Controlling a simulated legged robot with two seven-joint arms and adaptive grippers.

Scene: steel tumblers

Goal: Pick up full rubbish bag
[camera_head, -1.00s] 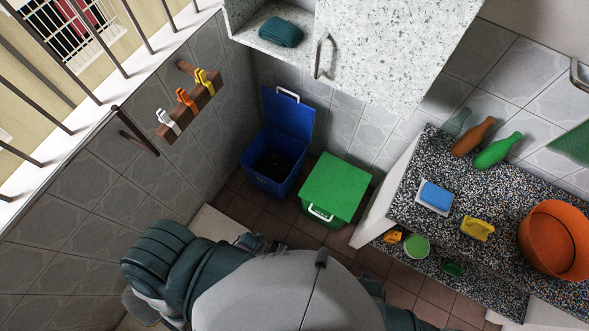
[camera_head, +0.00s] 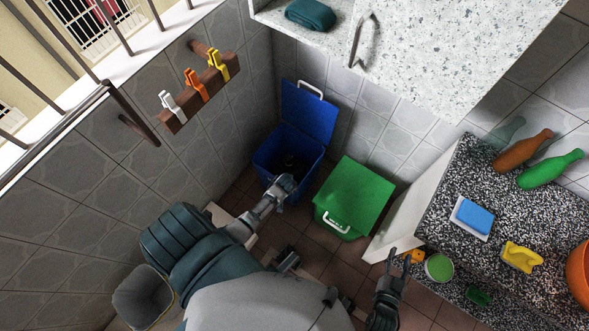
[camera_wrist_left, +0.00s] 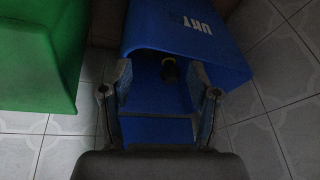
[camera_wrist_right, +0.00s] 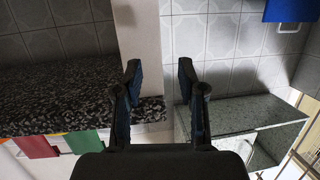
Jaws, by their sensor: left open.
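The blue bin (camera_head: 265,155) stands on the floor with its lid (camera_head: 308,112) raised. Something dark (camera_head: 291,162) lies inside it. In the left wrist view, a small dark and yellowish thing (camera_wrist_left: 170,73) shows within the blue bin (camera_wrist_left: 225,65). I cannot tell whether either is the rubbish bag. My left gripper (camera_head: 285,183) is at the bin's near rim; its fingers are open with nothing between them in the left wrist view (camera_wrist_left: 160,75). I cannot tell whether it touches the bin. My right gripper (camera_head: 397,258) is open and empty beside the counter.
A green bin (camera_head: 355,190) with a shut lid stands right of the blue one. A speckled counter (camera_head: 465,240) at right holds bottles (camera_head: 522,150), a blue sponge (camera_head: 473,217) and an orange basin (camera_head: 580,270). A pegged wooden rack (camera_head: 203,95) is on the left wall.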

